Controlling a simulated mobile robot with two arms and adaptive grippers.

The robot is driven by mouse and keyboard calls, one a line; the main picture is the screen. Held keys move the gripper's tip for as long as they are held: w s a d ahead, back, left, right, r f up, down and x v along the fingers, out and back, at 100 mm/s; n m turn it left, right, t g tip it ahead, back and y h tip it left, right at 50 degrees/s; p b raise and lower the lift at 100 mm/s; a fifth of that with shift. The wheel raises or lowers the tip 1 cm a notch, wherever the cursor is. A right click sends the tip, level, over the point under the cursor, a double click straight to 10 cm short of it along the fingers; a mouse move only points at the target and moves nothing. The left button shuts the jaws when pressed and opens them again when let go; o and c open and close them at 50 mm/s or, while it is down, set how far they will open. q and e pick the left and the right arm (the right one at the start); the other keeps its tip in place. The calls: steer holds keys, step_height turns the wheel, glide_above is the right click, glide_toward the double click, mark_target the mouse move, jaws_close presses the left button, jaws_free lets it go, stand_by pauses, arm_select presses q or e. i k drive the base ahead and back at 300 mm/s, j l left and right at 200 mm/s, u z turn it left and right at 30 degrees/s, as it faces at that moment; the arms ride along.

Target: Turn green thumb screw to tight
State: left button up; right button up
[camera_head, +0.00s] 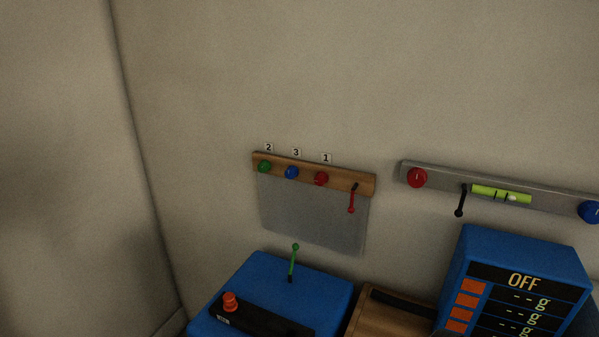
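The green thumb screw (265,166) is a small round knob at the left end of a wooden bar (338,178) on the wall, under a label "2". To its right on the bar are a blue knob (292,172) under "3" and a red knob (321,179) under "1". A red-tipped lever (351,200) hangs at the bar's right end. A grey translucent sheet (312,216) hangs below the bar. I cannot tell how tight the green screw is. Neither of my grippers shows in the head view.
A blue box (259,272) with a green-tipped lever (293,262) and an orange knob (230,301) stands below. At right are a blue display unit (480,245) reading "OFF" and a grey wall bar (440,175) with a level vial (501,194). The wall around the wooden bar is clear.

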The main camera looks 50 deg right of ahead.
mark_target(264, 166)
steer(key=i+j+z, duration=0.2)
steer(key=z, duration=0.25)
steer(key=i+j+z, duration=0.25)
steer(key=z, duration=0.15)
steer(key=i+j+z, duration=0.15)
steer(key=j+z, duration=0.3)
steer(key=l, duration=0.1)
